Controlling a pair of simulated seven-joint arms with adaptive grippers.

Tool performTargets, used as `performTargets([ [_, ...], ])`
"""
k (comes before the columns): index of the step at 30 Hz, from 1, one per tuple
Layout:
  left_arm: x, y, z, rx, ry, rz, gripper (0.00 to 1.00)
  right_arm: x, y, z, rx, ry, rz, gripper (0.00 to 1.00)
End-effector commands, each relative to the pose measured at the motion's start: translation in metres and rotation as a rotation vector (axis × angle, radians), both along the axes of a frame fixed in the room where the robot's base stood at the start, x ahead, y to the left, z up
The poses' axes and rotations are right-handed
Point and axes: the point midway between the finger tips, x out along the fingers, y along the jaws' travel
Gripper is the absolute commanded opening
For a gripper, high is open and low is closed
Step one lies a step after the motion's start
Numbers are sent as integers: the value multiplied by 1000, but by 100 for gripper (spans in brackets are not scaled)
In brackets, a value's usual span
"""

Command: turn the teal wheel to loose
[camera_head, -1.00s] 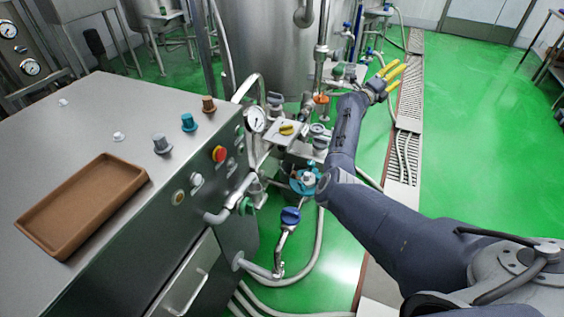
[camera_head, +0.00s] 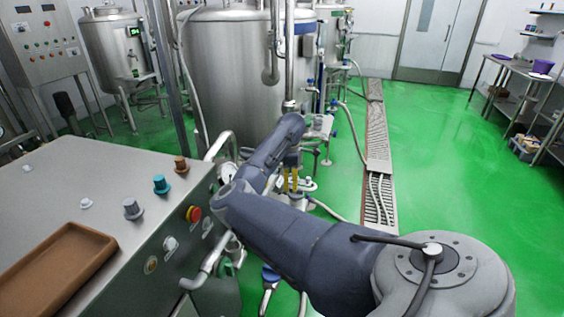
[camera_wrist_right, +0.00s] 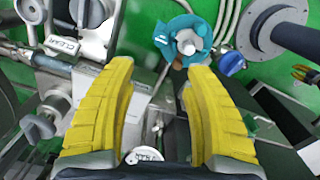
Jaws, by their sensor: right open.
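The teal wheel (camera_wrist_right: 169,32) shows at the upper middle of the right wrist view, a teal ring around a pale hub. It lies beyond my right fingertips, apart from them. In the head view my right arm hides it. My right gripper (camera_wrist_right: 160,68) is open, with its two yellow fingers spread and nothing between them. In the head view its yellow fingers (camera_head: 290,177) point down over the pipework, partly behind my arm. My left gripper is not in view.
A blue valve handle (camera_wrist_right: 231,63) sits close to the right of the wheel. Metal pipes and fittings crowd beneath the gripper. The steel cabinet (camera_head: 110,165) with a brown tray (camera_head: 50,275) stands at left. Green floor (camera_head: 450,160) is open at right.

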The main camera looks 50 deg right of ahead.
Motion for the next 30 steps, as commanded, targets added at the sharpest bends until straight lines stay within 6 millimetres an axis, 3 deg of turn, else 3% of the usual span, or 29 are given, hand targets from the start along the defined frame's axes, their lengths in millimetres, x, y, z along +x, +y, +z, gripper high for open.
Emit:
performTargets([
  [8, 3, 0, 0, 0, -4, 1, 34, 2, 5, -17, 23, -8, -30, 52],
  [30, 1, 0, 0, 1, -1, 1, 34, 2, 5, -143, 22, -6, -27, 52],
])
